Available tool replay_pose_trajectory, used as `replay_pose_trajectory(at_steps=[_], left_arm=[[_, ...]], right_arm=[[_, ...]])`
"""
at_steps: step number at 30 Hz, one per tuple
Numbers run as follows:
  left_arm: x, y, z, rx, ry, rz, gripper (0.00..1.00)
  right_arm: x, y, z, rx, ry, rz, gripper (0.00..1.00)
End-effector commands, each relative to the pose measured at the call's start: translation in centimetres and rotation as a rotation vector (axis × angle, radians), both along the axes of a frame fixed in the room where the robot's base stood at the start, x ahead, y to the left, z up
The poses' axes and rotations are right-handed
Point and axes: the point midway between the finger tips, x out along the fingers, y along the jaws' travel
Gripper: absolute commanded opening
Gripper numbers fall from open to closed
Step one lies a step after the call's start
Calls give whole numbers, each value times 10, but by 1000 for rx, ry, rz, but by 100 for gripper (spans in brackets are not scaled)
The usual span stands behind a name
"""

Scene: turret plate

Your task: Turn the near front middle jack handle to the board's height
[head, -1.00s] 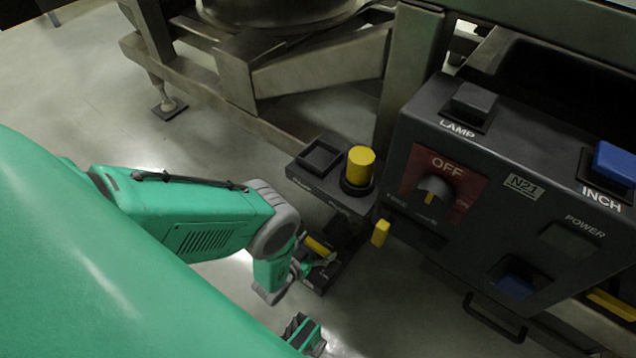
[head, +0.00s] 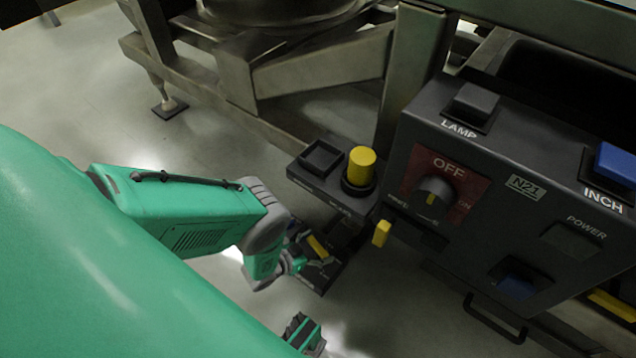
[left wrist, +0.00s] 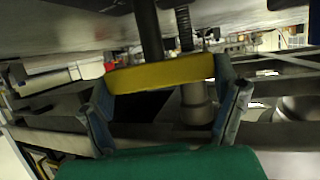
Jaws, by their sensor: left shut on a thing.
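The jack handle is a yellow bar (head: 318,247) on a dark base low beside the frame, partly hidden by my gripper in the head view. In the left wrist view the yellow bar (left wrist: 160,73) lies across between both fingers, tilted slightly up to the right. My left gripper (head: 314,262) is shut on it, one finger at each end; the gripper also shows in the left wrist view (left wrist: 164,88). A dark post and a threaded rod rise behind the bar there. I cannot make out the board's height.
A dark control panel (head: 480,193) with a knob and buttons stands at the right. A yellow round knob (head: 361,166) and a small yellow tab (head: 381,233) are close above and right of my gripper. Metal frame legs (head: 412,85) stand behind. Floor (head: 75,105) is clear at the left.

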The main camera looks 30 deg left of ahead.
Motion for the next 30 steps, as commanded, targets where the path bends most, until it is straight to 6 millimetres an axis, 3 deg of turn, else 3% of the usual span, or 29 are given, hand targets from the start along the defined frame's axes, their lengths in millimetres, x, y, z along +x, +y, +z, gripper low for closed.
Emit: replay_pose_trajectory(at_steps=[15, 30], left_arm=[[2, 0, 1, 0, -6, -464, 53], [2, 0, 1, -1, -5, -622, 53]], right_arm=[[0, 0, 0, 0, 0, 0, 40], [0, 0, 0, 0, 0, 0, 40]])
